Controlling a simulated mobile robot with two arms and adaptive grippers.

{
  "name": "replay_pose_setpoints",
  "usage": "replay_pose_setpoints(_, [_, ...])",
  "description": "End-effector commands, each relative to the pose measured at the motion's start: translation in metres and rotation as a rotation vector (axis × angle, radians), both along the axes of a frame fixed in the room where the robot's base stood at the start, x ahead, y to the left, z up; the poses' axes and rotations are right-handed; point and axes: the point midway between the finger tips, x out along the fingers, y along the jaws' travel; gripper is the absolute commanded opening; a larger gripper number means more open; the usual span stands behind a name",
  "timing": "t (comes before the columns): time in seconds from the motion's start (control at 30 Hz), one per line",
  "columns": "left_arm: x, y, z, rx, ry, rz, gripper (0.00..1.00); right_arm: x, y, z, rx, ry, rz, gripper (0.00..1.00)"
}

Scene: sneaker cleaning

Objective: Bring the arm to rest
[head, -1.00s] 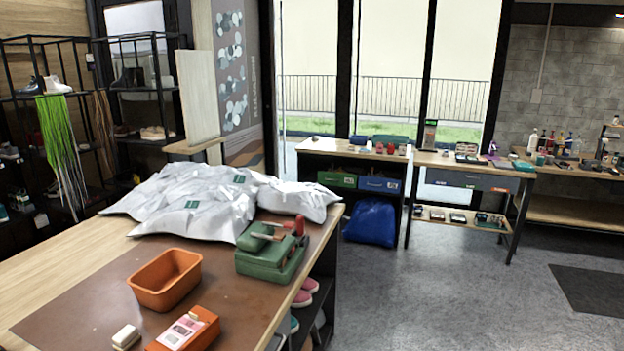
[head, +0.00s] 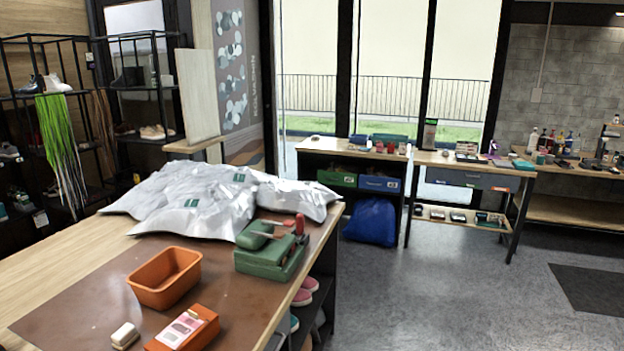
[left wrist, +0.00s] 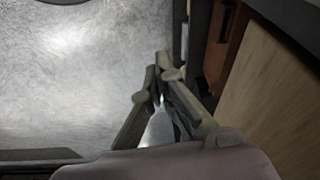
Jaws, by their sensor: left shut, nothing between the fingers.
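My left gripper (left wrist: 160,78) shows in the left wrist view with its two fingers drawn together and nothing between the tips. A grey floor surface lies below and to the left of it, and a wooden panel (left wrist: 275,105) stands to its right, apart from the fingers. Neither arm nor gripper shows in the head view. My right gripper is out of sight.
The workbench (head: 65,260) at the left holds silvery bags (head: 190,205), an orange bin (head: 165,278), a green case (head: 268,258), an orange box (head: 182,328) and a small white block (head: 125,336). Open floor (head: 450,300) lies to the right.

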Motion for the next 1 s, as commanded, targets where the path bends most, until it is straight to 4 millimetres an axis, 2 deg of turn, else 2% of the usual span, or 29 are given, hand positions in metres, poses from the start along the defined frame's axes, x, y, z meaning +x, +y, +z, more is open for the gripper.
replay_pose_setpoints(0.03, [-0.004, 0.000, -0.027, 0.002, 0.017, -0.002, 0.00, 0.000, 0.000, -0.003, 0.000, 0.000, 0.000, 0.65])
replay_pose_setpoints(0.2, [-0.024, 0.003, -0.109, 0.006, 0.049, -0.008, 0.00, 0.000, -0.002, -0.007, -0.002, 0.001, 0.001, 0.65])
replay_pose_setpoints(0.37, [-0.057, 0.007, -0.177, 0.009, 0.081, -0.015, 0.00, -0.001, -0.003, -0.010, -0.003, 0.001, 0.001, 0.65])
replay_pose_setpoints(0.5, [-0.096, 0.013, -0.228, 0.013, 0.107, -0.022, 0.00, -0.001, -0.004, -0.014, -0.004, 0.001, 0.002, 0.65])
replay_pose_setpoints(0.6, [-0.127, 0.019, -0.257, 0.015, 0.126, -0.025, 0.00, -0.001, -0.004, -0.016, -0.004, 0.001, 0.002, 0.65])
replay_pose_setpoints(0.7, [-0.155, 0.025, -0.278, 0.018, 0.141, -0.029, 0.00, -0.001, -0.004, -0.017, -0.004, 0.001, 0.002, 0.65])
replay_pose_setpoints(0.83, [-0.183, 0.030, -0.293, 0.020, 0.154, -0.033, 0.00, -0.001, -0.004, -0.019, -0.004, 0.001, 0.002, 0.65])
replay_pose_setpoints(1.0, [-0.197, 0.033, -0.299, 0.022, 0.158, -0.036, 0.00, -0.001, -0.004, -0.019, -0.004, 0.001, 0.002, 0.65])
